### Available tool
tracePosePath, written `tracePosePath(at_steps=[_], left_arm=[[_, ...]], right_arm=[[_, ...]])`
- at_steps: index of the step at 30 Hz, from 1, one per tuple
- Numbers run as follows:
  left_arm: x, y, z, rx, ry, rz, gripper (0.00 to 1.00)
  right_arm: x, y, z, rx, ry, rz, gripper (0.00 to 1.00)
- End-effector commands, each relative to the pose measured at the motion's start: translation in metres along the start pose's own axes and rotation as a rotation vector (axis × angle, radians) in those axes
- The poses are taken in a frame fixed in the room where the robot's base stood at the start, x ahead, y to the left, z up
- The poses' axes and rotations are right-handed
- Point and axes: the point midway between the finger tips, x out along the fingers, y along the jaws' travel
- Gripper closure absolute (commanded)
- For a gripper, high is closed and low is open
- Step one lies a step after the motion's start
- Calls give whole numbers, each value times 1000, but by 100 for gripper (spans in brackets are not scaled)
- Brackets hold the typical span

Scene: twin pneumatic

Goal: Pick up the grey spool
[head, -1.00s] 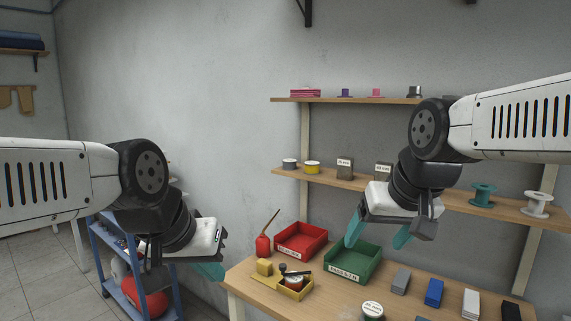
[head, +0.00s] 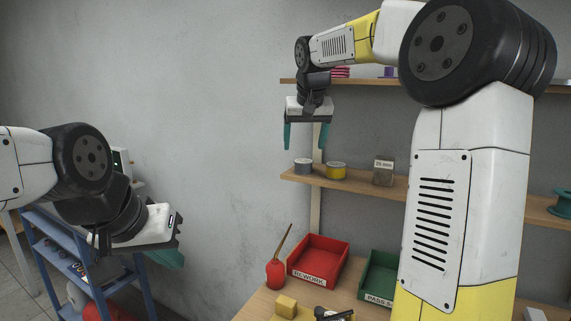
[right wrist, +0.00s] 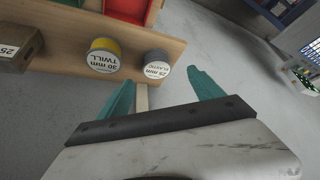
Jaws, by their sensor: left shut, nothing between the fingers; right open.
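The grey spool (head: 303,166) stands on the middle wall shelf near its left end. In the right wrist view the grey spool (right wrist: 157,62) has a white label reading 25 mm plastic and lies just beyond the fingertips, roughly between them. My right gripper (head: 305,139) is open and empty, its teal fingers pointing down above the grey spool without visible contact. It also shows in the right wrist view (right wrist: 162,82). My left gripper (head: 168,258) is shut and empty at the lower left, far from the shelf, its fingers partly hidden.
A yellow spool (head: 336,171) stands close right of the grey one, then a labelled box (head: 383,173). The upper shelf (head: 288,81) is near my right wrist. Below are a red tray (head: 317,259), a green tray (head: 378,280) and a red bottle (head: 275,272).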

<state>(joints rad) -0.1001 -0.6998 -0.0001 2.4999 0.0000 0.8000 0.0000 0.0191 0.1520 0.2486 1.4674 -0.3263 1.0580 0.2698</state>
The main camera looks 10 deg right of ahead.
Motion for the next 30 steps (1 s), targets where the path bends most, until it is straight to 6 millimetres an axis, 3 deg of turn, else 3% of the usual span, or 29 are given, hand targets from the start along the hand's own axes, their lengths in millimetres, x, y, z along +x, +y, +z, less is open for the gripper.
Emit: tracePosePath(at_steps=[11, 19, 27, 30], left_arm=[[0, 0, 0, 0, 0, 0, 100], [0, 0, 0, 0, 0, 0, 100], [0, 0, 0, 0, 0, 0, 100], [0, 0, 0, 0, 0, 0, 100]], right_arm=[[35, 4, -2, 2, -2, 2, 24], [73, 8, -4, 2, -4, 1, 24], [78, 8, -5, 2, 0, 1, 24], [78, 8, -5, 2, 0, 1, 44]])
